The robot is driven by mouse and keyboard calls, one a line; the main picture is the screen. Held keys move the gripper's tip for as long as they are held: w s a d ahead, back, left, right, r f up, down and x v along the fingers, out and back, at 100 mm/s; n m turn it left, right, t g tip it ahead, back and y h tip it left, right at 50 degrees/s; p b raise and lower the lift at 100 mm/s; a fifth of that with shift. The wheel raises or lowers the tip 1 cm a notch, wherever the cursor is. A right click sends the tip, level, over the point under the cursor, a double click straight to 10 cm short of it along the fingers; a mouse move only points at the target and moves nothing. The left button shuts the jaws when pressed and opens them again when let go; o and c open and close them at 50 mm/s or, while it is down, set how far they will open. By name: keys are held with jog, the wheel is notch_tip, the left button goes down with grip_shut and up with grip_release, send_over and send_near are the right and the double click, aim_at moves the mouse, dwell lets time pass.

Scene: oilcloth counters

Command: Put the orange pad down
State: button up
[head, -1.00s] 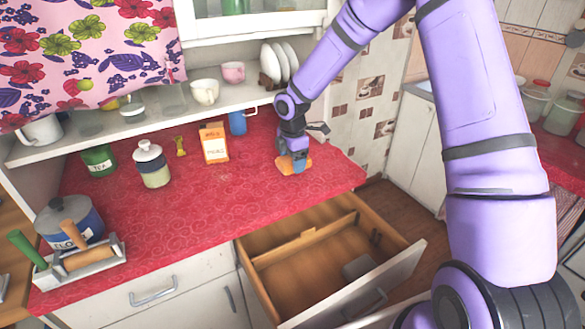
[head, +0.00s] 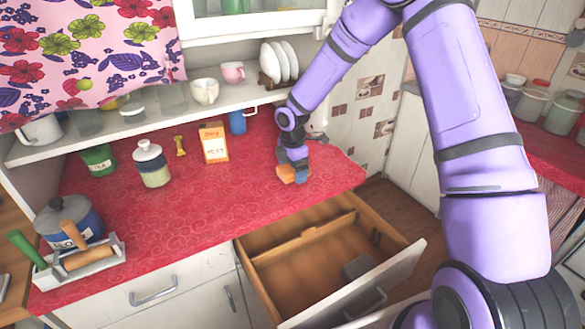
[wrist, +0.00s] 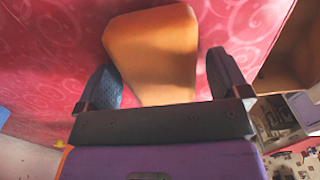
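The orange pad (head: 287,174) lies on the red counter near its front right edge, above the open drawer. In the wrist view the pad (wrist: 155,50) is a thick, tapered orange block resting against the red patterned cloth. My gripper (head: 295,172) is low over the counter at the pad. In the wrist view my gripper's (wrist: 163,82) two dark fingers stand wide apart, one on each side of the pad's narrow end. A strip of red cloth shows between the pad and the right finger, so it looks open. The head view partly hides the pad behind a finger.
The red counter (head: 220,215) is clear left of the pad. An orange-and-white box (head: 214,143), a blue mug (head: 240,121) and a lidded jar (head: 152,163) stand farther back. The wooden drawer (head: 300,265) below is open. A shelf (head: 150,117) with cups runs behind.

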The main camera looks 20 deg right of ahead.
notch_tip(320, 180, up, 12)
jog(key=f, duration=0.1)
jog(key=s+d+r+m+t+h, duration=0.1)
jog(key=s+r+m, duration=0.2)
jog(key=s+r, duration=0.3)
jog(key=s+d+r+m, duration=0.2)
jog(key=s+r+m, duration=0.15)
jog(key=r, duration=0.45)
jog(key=s+d+r+m+t, duration=0.1)
jog(key=s+r+m, duration=0.2)
jog(key=s, duration=0.6)
jog(key=s+d+r+m+t, duration=0.1)
jog(key=s+r+m, duration=0.2)
jog(key=s+m, duration=0.3)
jog(key=s+d+r+m+t+y, duration=0.1)
jog(key=s+d+r+m+t, duration=0.1)
jog(key=s, duration=1)
jog(key=r+m, duration=0.1)
jog(key=m, duration=0.1)
jog(key=shift+s+r+m, duration=0.3)
jog(key=shift+m, duration=0.05)
